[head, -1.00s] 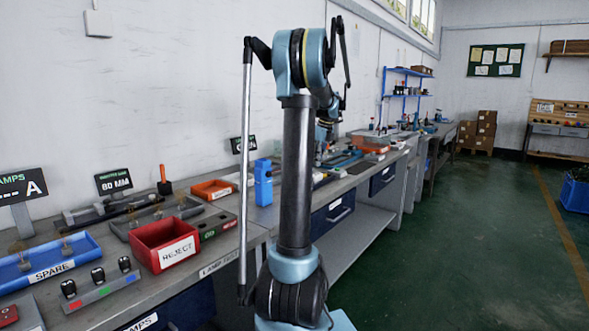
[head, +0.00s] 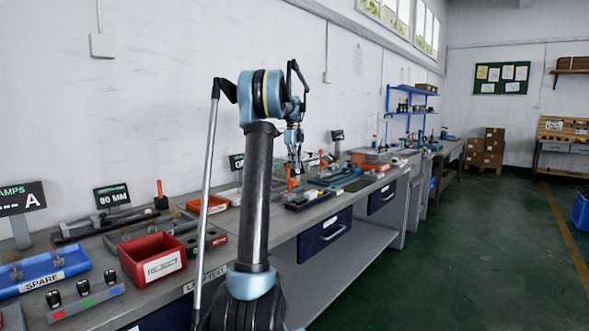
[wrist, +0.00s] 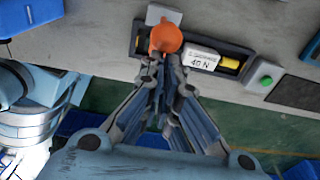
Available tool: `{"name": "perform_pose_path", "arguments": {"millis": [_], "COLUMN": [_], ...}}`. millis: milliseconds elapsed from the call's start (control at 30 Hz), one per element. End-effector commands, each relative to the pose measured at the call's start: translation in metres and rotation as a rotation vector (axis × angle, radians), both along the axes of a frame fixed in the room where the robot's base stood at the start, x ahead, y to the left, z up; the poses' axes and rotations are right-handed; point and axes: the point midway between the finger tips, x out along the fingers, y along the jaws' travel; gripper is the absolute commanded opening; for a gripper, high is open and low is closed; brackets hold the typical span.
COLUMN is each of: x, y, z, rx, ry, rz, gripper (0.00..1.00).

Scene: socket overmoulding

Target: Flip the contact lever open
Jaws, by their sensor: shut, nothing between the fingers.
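My gripper (wrist: 158,60) is shut and empty in the wrist view, its fingertips close together just below a round orange piece (wrist: 166,36). The fingertips overlap the lower edge of this piece in the picture; I cannot tell whether they touch it. In the head view my gripper (head: 296,168) points down over the workbench, near a small upright orange piece (head: 292,183). I cannot make out a contact lever for certain in either view.
A dark tray (wrist: 240,50) holds a white cylinder (wrist: 201,57) marked 40 N, with a yellow end. A green button (wrist: 266,80) is to its right. A red reject bin (head: 135,270) and a blue spare tray (head: 85,262) stand on the bench's left part.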

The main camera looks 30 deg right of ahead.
Motion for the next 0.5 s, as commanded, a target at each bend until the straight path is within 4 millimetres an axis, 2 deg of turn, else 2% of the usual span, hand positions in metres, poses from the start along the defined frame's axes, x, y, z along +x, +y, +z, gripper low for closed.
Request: {"name": "perform_pose_path", "arguments": {"millis": [200, 500], "x": [0.013, 0.017], "y": [0.006, 0.009], "z": [0.002, 0.002], "rx": [0.004, 0.004], "ry": [-0.010, -0.014], "rz": [0.006, 0.010], "gripper": [0.00, 0.00]}}
